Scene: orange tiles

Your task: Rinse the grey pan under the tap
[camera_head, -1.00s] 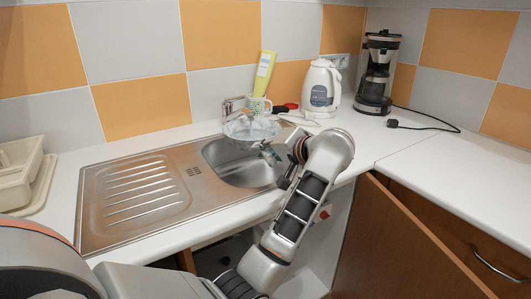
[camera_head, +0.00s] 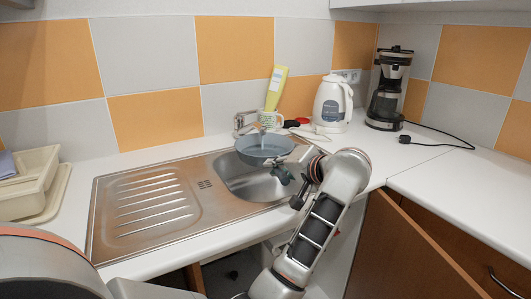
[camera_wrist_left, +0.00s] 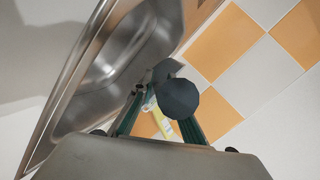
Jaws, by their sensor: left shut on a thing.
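The grey pan (camera_head: 264,152) is over the sink basin (camera_head: 238,180), under the tap (camera_head: 243,122). It looks roughly level, and a thin pale streak above it looks like running water. My left gripper (camera_head: 283,174) is shut on the pan at its near right side; the grip itself is small and partly hidden. In the left wrist view, a dark grey rounded part (camera_wrist_left: 178,97), apparently of the pan, shows between the green fingers. My right gripper is not in view.
A ribbed drainboard (camera_head: 150,205) lies left of the basin. A mug (camera_head: 270,118) with a yellow-green bottle (camera_head: 276,88), a white kettle (camera_head: 332,103) and a coffee maker (camera_head: 388,90) stand behind. A cream rack (camera_head: 40,180) is at left. The right counter is mostly clear.

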